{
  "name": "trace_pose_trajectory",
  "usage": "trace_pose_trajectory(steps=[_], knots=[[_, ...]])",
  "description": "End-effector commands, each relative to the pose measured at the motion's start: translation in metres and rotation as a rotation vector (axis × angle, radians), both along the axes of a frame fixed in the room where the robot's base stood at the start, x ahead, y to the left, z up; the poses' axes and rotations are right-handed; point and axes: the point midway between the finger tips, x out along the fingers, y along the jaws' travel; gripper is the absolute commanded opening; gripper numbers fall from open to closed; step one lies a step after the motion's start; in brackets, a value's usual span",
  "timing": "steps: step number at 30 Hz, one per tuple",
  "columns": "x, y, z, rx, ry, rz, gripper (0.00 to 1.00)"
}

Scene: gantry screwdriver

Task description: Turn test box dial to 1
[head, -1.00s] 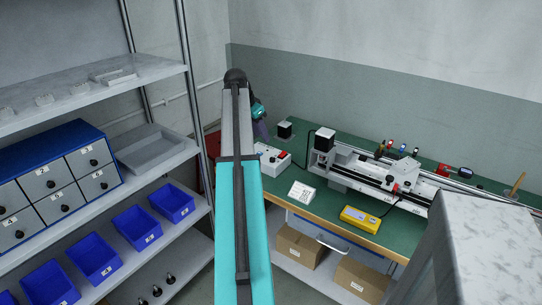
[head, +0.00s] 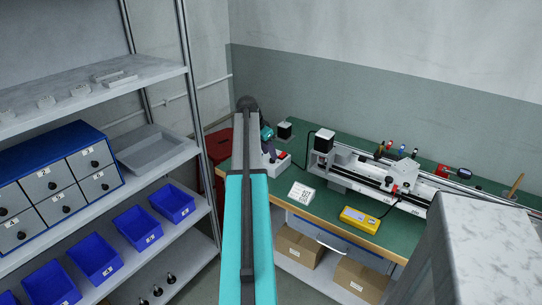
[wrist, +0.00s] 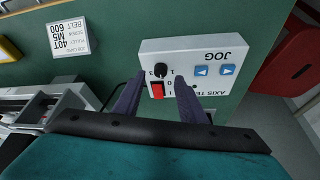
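The test box (wrist: 195,68) is a pale box on the green bench, upside down in the wrist view. It carries a black dial (wrist: 161,70), a red rocker switch (wrist: 157,90) and two blue JOG buttons. Small numerals surround the dial; its pointer setting is too small to read. My gripper (wrist: 159,78) is open, its two purple fingers apart on either side of the dial and switch, with nothing between them that they visibly touch. In the head view the test box (head: 284,163) is partly hidden by my gripper and arm.
A white label card (head: 301,194) and a yellow device (head: 360,219) lie on the green bench (head: 328,215). A screw-driven gantry (head: 380,175) stands behind them. A small black-topped block (head: 284,130) stands behind the test box. A red bin (head: 219,145) is left of the bench.

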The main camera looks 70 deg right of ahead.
Motion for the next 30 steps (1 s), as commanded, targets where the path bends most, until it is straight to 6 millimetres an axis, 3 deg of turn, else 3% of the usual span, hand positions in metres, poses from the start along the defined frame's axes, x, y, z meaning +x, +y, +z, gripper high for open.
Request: trace_pose_trajectory(steps=[9,20,27,30], knots=[[-0.005,-0.009,-0.027,0.001,0.000,0.000,0.37],[-0.006,-0.010,-0.030,0.001,0.000,0.000,0.37],[-0.006,-0.010,-0.030,0.001,0.000,0.000,0.00],[-0.007,-0.012,-0.030,0.000,0.001,0.000,0.00]])
